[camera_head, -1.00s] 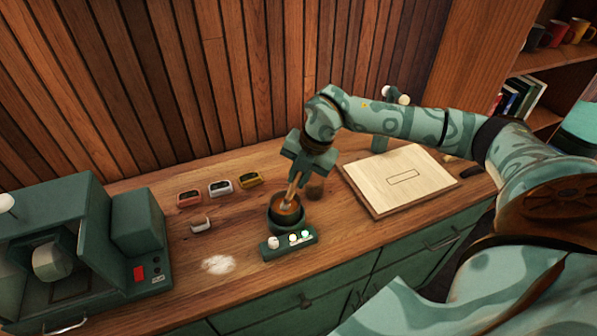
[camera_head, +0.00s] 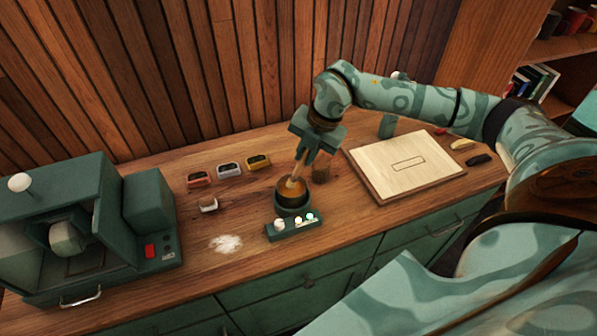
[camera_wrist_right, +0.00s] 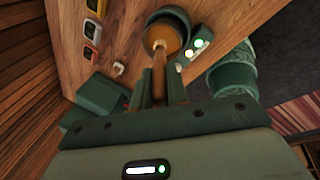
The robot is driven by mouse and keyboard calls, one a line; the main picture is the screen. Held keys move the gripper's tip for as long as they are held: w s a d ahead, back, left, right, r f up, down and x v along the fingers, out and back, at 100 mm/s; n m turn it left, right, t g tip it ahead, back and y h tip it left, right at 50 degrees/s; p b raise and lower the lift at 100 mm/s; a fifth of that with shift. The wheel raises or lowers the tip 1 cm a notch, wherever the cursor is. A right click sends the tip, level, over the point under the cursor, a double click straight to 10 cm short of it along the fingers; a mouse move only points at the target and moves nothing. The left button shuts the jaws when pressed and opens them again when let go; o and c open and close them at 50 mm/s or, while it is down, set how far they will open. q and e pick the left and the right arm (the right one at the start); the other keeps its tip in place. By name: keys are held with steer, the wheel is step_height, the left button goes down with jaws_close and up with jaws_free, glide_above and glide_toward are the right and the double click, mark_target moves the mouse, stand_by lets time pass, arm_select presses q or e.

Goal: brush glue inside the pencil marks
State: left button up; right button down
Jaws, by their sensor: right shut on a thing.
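My right gripper (camera_head: 308,153) is shut on a wooden-handled brush (camera_head: 298,170), held with its lower end down in a round green pot (camera_head: 292,198) with a brown inside. In the right wrist view the brush (camera_wrist_right: 159,62) runs from between the fingers into the pot (camera_wrist_right: 167,22); its bristle end is hidden inside. A pale wooden board (camera_head: 400,180) lies to the right of the pot, with a dark rectangular outline, the pencil marks (camera_head: 408,164), near its middle. The left gripper is not in view.
A control box (camera_head: 294,228) with lit knobs fronts the pot. A brown jar (camera_head: 321,168) stands behind it. Small coloured boxes (camera_head: 229,170), a small white piece (camera_head: 209,205) and white powder (camera_head: 225,243) lie left. A green machine (camera_head: 80,235) fills the far left.

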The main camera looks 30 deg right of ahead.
steer(key=shift+r+p, duration=1.75)
steer(key=shift+r, duration=0.95)
step_height(320, 180, up, 4)
steer(key=p, duration=0.3)
stand_by(0.6)
